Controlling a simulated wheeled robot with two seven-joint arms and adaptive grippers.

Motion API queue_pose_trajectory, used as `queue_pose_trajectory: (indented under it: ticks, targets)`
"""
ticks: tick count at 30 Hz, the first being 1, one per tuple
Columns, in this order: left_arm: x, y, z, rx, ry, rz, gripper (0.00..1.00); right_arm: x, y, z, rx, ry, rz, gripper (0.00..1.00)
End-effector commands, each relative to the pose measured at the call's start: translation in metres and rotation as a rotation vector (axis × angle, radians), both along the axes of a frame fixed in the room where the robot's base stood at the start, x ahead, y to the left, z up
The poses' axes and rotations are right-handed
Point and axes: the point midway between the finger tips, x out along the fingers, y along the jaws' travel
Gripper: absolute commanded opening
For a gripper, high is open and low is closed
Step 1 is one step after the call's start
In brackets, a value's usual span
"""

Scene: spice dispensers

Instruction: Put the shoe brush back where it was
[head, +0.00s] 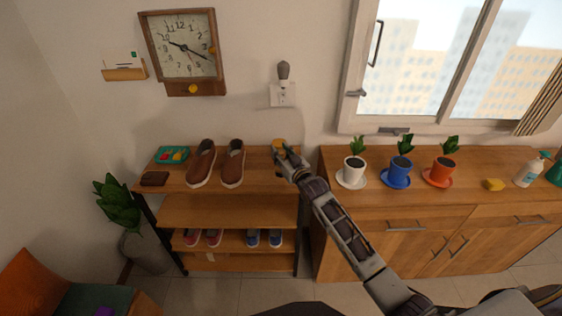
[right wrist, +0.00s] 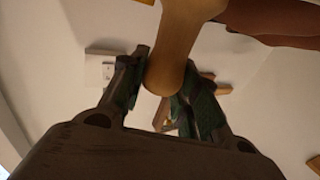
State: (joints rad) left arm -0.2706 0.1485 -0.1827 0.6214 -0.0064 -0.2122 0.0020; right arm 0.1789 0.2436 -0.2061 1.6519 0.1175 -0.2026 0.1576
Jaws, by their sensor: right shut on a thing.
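My right gripper (head: 282,155) is at the right end of the shoe rack's top shelf (head: 262,182). It is shut on the shoe brush (head: 279,145), of which only a small yellow-brown part shows past the fingers in the head view. In the right wrist view the brush's rounded wooden handle (right wrist: 176,58) sits between the two fingers of my right gripper (right wrist: 165,90). I cannot tell whether the brush touches the shelf. The brush's bristles are not visible. My left gripper is not in view.
Brown shoes (head: 202,163), a teal tray (head: 173,155) and a dark wallet-like item (head: 154,179) stand left on the top shelf. The cabinet (head: 385,205) to the right holds several potted plants, including a white pot (head: 354,171).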

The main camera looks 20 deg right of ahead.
Motion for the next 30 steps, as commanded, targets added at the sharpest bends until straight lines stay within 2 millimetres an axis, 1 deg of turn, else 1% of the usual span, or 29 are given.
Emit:
queue_pose_trajectory:
  ticks: [9,12,26,27,30]
  targets:
    - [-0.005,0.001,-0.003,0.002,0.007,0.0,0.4,0.0,0.0,-0.03,0.001,0.001,0.0,0.07]
    - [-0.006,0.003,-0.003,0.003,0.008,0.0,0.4,0.0,0.0,-0.035,0.0,0.001,0.0,0.07]
    - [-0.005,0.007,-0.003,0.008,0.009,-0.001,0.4,0.0,0.0,-0.039,0.0,0.0,0.0,0.07]
    - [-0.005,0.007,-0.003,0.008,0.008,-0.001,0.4,0.0,0.0,-0.04,0.0,0.001,0.0,0.32]
    - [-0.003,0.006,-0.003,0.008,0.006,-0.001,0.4,0.0,0.0,-0.04,0.0,0.001,0.0,0.45]
